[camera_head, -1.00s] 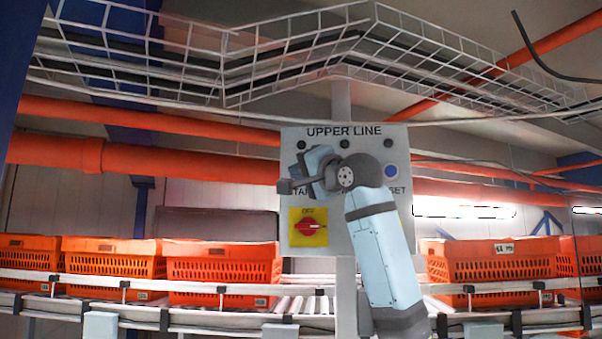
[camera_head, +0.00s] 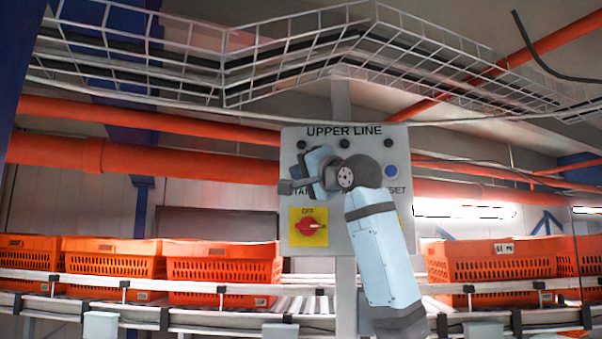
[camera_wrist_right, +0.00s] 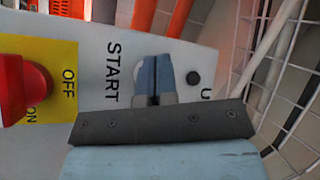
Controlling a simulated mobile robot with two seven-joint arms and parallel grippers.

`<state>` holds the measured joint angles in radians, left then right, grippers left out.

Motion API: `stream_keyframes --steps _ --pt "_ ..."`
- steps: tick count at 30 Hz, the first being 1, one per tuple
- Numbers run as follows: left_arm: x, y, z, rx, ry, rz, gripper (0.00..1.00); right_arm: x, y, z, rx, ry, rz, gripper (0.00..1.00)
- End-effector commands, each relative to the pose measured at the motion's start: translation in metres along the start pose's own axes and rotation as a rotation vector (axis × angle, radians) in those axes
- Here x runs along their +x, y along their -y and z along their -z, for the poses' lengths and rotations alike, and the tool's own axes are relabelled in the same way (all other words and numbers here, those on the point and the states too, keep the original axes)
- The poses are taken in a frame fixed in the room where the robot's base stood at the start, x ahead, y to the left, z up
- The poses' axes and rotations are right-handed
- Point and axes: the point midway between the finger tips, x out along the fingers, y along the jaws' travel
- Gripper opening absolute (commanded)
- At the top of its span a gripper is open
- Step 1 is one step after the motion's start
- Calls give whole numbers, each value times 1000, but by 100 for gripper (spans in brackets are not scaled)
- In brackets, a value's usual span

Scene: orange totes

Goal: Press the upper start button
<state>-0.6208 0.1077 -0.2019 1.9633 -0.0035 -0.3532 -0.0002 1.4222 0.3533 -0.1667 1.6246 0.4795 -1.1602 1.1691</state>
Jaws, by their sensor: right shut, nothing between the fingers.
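The grey control panel (camera_head: 348,253), headed UPPER LINE, stands behind my right arm. My right gripper (camera_head: 318,165) is in front of its left half, below the heading. In the right wrist view the two pale blue fingers (camera_wrist_right: 153,76) are together with nothing between them. They lie beside the START label (camera_wrist_right: 113,73), on its upper side on the panel. The start button is hidden behind the fingers and hand, so I cannot tell whether they touch it. My left gripper is not in view.
A red rotary switch (camera_head: 311,228) on a yellow plate sits below the START label. A blue button (camera_head: 390,171) is at the panel's right. Orange totes (camera_head: 222,270) stand on the conveyor to both sides. A wire cable tray (camera_head: 300,49) hangs above.

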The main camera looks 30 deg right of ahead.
Motion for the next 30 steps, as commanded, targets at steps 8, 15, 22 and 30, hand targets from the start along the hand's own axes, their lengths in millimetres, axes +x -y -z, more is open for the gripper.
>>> stream_keyframes --steps 8,15,22,30 --pt "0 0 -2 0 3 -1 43 0 0 0 0 0 0 0" --pt "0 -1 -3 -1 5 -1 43 2 -2 2 0 0 0 0" --pt "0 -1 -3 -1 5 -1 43 4 -3 3 -1 0 0 0" --pt "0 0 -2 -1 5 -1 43 7 -5 5 0 0 -1 0"
